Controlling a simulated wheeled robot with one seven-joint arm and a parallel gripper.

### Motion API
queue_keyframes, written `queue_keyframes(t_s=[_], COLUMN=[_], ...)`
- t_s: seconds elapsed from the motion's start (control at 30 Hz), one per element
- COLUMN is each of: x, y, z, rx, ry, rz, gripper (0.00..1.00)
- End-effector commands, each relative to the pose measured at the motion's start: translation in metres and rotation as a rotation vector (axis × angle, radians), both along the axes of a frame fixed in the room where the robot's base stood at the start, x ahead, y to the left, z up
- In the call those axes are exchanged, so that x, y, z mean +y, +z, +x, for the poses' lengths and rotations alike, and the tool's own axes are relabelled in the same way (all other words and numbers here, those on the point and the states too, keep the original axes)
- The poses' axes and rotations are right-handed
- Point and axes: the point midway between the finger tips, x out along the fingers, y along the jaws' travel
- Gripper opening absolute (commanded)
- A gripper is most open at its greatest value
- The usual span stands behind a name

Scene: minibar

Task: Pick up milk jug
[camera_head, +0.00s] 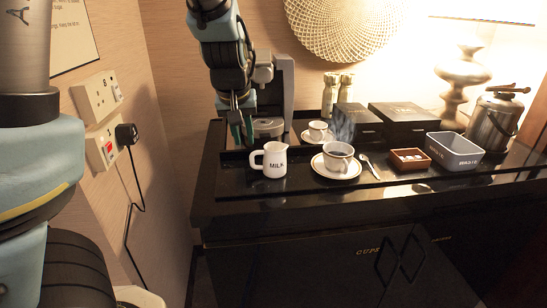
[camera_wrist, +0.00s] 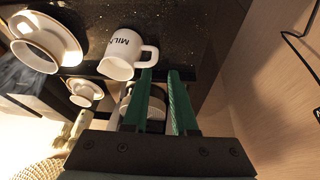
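The white milk jug (camera_head: 274,160), marked "MILK", stands upright on the black tray at the left of the counter. Its handle points left in the head view. My gripper (camera_head: 242,128) is above and behind the jug, a little to its left, with the fingers pointing down. In the wrist view the jug (camera_wrist: 124,54) lies beyond the fingertips and to their left, with its handle nearest them. The two green fingers of my gripper (camera_wrist: 160,74) are apart with nothing between them at the tips. The jug and the fingers look apart.
A coffee cup (camera_head: 338,152) on a saucer stands right of the jug, with a spoon (camera_head: 370,166) beside it. A smaller cup (camera_head: 317,129) and black boxes (camera_head: 398,119) are behind. A coffee machine (camera_head: 283,88) stands behind my gripper. The wall is close on the left.

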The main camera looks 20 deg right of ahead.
Motion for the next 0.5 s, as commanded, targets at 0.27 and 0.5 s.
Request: queue_keyframes(t_s=[0.27, 0.5], x=[-0.013, -0.019], y=[-0.027, -0.048], z=[0.009, 0.017], rx=[-0.007, -0.006], ry=[-0.006, -0.008], rz=[-0.001, -0.004], gripper=[0.26, 0.26])
